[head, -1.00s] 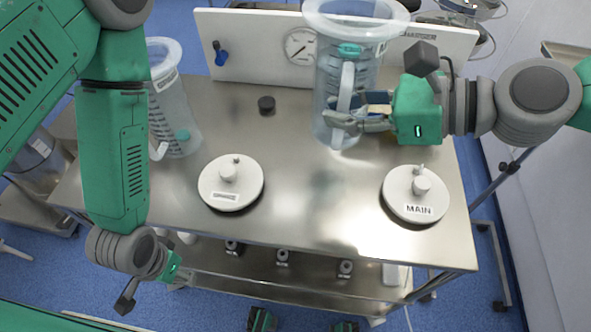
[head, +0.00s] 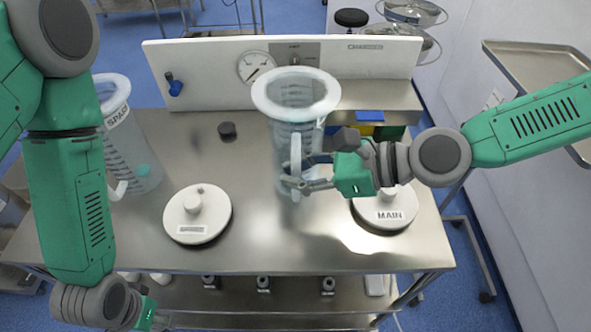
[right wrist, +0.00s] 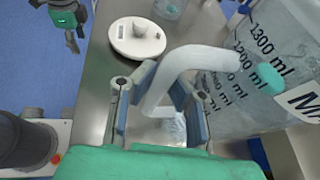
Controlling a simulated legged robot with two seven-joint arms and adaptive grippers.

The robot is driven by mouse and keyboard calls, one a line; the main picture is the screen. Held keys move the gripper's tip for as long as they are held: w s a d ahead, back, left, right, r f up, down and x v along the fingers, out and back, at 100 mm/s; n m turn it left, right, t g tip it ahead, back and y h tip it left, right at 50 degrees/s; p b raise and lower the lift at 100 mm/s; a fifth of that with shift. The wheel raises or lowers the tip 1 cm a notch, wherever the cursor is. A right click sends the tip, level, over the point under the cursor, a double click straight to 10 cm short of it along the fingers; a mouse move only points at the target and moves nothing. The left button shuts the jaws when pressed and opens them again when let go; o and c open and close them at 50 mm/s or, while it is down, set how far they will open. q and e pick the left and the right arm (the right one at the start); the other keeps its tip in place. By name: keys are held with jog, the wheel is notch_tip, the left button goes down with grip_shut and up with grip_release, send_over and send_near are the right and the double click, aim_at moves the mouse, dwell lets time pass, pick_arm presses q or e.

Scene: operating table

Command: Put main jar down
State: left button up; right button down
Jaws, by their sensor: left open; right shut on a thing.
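The main jar (head: 285,150) is a clear, upright measuring jar with a wide rim, over the middle of the steel table (head: 265,235). My right gripper (head: 296,181) is shut on its white handle. The right wrist view shows the handle (right wrist: 180,65) between the two fingers (right wrist: 158,105) and the jar's scale (right wrist: 245,85) to the right. I cannot tell whether the jar's base touches the table. The white main lid (head: 382,212) lies at the right, partly behind my right gripper. My left gripper (head: 155,322) is low at the left, open and apart from the jars.
The spare jar (head: 130,150) stands at the left, partly behind my left arm. The spare lid (head: 197,218) lies front left, and a small dark knob (head: 227,129) behind it. A panel with a gauge (head: 252,67) closes the back. Coloured bins (head: 369,117) stand back right.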

jog(key=c, duration=1.6)
grip_release()
jog(key=shift+a, duration=0.35)
jog(key=shift+c, duration=0.2)
jog(key=shift+a, duration=0.45)
jog(key=v, duration=1.3)
jog(key=shift+a+f, duration=0.1)
jog(key=shift+a, duration=0.3)
